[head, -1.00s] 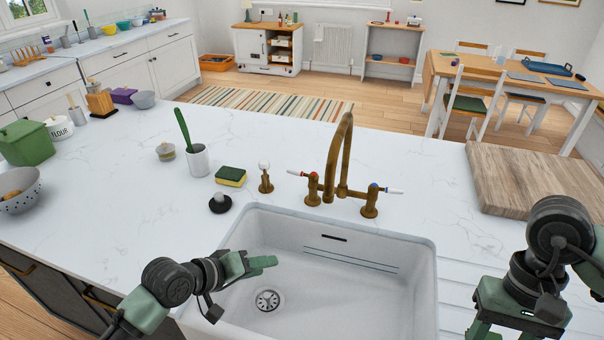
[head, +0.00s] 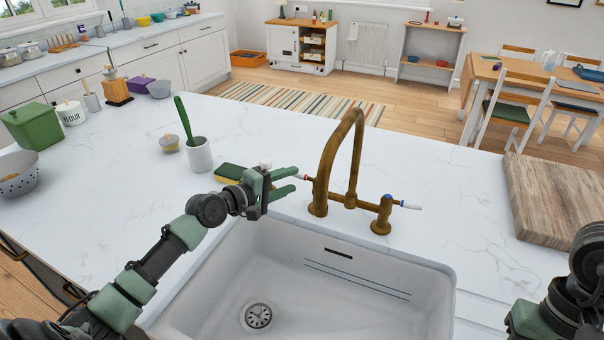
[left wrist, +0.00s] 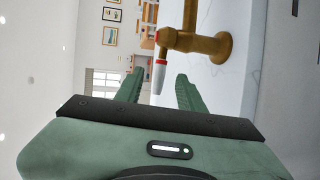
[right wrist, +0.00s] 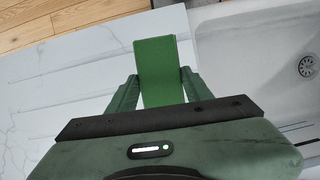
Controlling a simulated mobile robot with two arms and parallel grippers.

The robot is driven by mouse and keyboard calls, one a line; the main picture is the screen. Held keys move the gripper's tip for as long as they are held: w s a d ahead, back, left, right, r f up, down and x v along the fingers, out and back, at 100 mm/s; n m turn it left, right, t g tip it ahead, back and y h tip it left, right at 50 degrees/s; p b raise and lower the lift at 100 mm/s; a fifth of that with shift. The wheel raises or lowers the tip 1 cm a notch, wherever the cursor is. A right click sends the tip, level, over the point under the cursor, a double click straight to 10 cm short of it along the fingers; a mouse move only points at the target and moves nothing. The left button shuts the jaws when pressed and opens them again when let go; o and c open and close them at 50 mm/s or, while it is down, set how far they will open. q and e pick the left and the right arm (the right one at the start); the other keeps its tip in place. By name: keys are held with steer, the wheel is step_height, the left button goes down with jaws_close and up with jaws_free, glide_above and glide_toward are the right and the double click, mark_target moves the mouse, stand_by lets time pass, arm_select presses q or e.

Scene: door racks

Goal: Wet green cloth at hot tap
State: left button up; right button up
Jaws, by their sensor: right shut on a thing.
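The brass tap (head: 345,165) stands behind the white sink (head: 330,275). Its left lever, white with a red band (left wrist: 159,75), is the hot one by its colour; its right lever (head: 405,204) has a blue mark. My left gripper (head: 296,180) is open at the left lever. In the left wrist view the lever tip lies between the fingers (left wrist: 158,85), with no clear contact. My right gripper (right wrist: 160,88) is shut on the green cloth (right wrist: 158,65), beside the sink over the draining grooves. In the head view the right gripper and cloth are hidden or out of frame.
A sponge (head: 230,172) lies partly behind my left gripper. A white cup with a green-handled brush (head: 199,155) and a small jar (head: 169,143) stand left. A wooden board (head: 555,200) lies right of the tap. The sink basin looks empty, with a drain (head: 258,316).

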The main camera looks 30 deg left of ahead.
mark_target(299, 177)
arm_select(q)
steer(key=shift+x, duration=2.55)
jaws_close()
